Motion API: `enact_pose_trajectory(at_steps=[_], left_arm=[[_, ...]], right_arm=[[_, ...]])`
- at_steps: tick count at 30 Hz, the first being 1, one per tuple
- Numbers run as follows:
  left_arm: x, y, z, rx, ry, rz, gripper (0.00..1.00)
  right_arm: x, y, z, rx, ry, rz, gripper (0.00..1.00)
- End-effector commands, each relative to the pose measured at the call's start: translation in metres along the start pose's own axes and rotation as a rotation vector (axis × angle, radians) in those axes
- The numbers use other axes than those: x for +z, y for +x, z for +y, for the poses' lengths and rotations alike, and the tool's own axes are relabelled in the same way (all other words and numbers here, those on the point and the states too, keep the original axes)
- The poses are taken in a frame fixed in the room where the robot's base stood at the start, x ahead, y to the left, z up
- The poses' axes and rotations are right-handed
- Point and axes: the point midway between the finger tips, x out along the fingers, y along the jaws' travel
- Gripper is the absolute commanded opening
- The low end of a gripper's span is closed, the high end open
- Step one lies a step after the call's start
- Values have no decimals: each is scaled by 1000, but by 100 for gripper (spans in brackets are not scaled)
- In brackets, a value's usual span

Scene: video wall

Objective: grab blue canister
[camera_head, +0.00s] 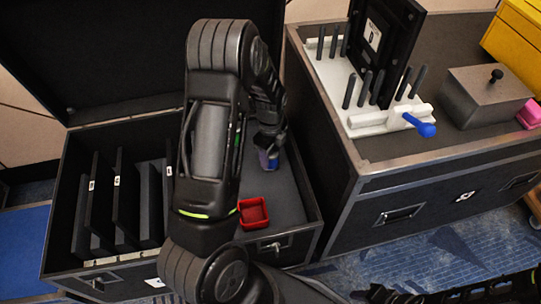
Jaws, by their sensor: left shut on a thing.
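The blue canister (271,163) is in the right compartment of the open black case (312,212). Only a small part of it shows beside my arm. My left gripper (267,150) reaches down into that compartment and is shut on the canister's upper part. My left arm hides much of the gripper's far side and the case's middle. I cannot tell whether the canister touches the case floor. My right gripper is not in view; only a dark piece of an arm shows at the bottom right.
A red tray (253,213) lies in the same compartment, nearer the front. Black dividers (126,195) fill the left side. A second case (340,160) at the right bears a white rack (335,75) with pegs, a blue-handled part (420,125), a grey box (487,95) and a yellow case (515,40).

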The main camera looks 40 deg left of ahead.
Motion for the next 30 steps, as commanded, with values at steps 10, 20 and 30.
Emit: enact_pose_trajectory(at_steps=[10,20,30], left_arm=[[0,-63,-1,-5,-1,0,2],[0,-96,0,-2,1,0,2],[0,-96,0,-1,0,0,2]], right_arm=[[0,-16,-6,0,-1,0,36],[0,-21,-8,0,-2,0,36],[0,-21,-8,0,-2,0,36]])
